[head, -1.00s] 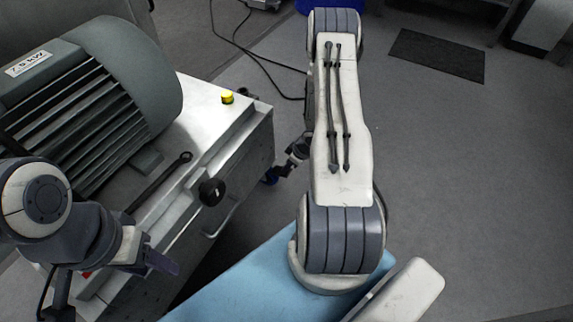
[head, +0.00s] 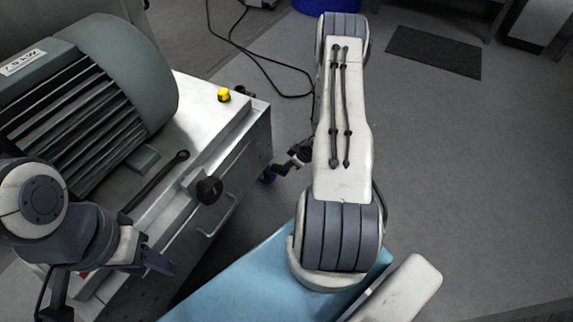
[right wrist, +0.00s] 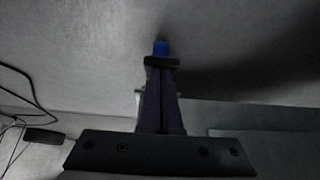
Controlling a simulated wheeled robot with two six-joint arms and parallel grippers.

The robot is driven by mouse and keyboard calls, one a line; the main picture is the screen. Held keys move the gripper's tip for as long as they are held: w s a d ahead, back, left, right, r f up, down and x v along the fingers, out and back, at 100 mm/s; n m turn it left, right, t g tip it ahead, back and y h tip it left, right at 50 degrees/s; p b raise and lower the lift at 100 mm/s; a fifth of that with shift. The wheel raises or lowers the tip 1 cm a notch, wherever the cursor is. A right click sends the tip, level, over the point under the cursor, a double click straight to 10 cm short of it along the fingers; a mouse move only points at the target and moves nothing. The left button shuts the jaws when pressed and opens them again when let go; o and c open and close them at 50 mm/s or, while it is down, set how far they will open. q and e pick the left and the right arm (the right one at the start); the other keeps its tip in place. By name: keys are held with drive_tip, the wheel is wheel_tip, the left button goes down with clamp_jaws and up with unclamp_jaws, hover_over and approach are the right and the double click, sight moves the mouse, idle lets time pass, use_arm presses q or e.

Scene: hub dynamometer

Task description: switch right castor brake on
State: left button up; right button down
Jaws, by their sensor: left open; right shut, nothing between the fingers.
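A small blue part (head: 268,175), apparently at the castor, shows low beside the cart's right end in the head view. In the right wrist view a blue part (right wrist: 161,47) lies just beyond my fingertips; whether they touch it I cannot tell. My right gripper (right wrist: 161,63) is shut and empty, pointing at that part. In the head view my right arm reaches down past the cart, and its dark wrist shows close to the blue part. The brake's position is too small to tell. My left gripper (head: 165,262) is open and empty by the cart's front edge.
The steel cart (head: 205,90) carries a large grey motor (head: 85,100), a yellow button (head: 224,95) and a black knob (head: 209,190). A black cable (head: 262,75) lies on the floor behind. A dark mat (head: 433,52) lies at the back right. Floor on the right is clear.

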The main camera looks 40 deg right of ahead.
drive_tip(key=f+t, duration=0.1)
drive_tip(key=s+f+t+y, duration=0.1)
drive_tip(key=f+t+y+b, duration=0.1)
drive_tip(key=t, duration=0.1)
drive_tip(key=shift+s+d+f, duration=0.3)
drive_tip(key=shift+s+f, duration=0.05)
drive_tip(key=shift+f, duration=0.25)
idle(0.4)
drive_tip(key=w+r+p+v, duration=0.1)
drive_tip(key=p+v, duration=0.8)
drive_tip(key=v, duration=0.4)
drive_tip(key=shift+a+r, duration=0.25)
drive_tip(key=shift+r, duration=0.05)
